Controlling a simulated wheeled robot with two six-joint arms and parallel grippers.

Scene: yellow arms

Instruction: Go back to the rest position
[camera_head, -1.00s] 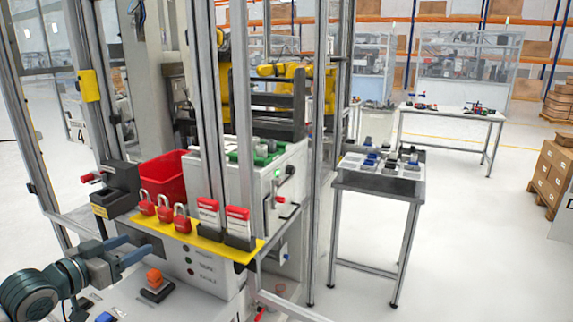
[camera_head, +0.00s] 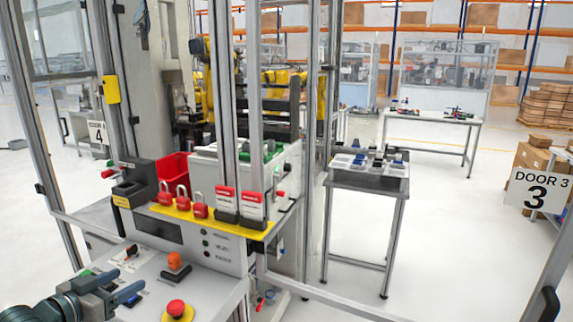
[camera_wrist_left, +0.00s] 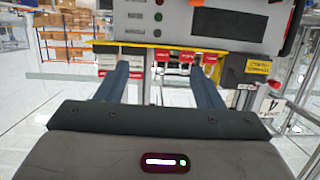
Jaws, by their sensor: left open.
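My left gripper (camera_head: 128,290) is at the lower left of the head view, above the sloped control panel. Its two fingers are apart and nothing is between them. The wrist view, which looks upside down, also shows both blue-grey fingers (camera_wrist_left: 160,78) spread and empty. Behind them there are red padlocks (camera_wrist_left: 183,57) and a yellow shelf edge, with a clear gap. My right gripper is in neither view.
A yellow shelf (camera_head: 185,214) carries red padlocks (camera_head: 182,197) and red-white tags (camera_head: 225,200). A red stop button (camera_head: 176,309) and an orange switch (camera_head: 175,262) sit on the panel. Metal posts (camera_head: 316,130) stand close by. Open floor (camera_head: 450,235) lies right, beyond a small table (camera_head: 367,181).

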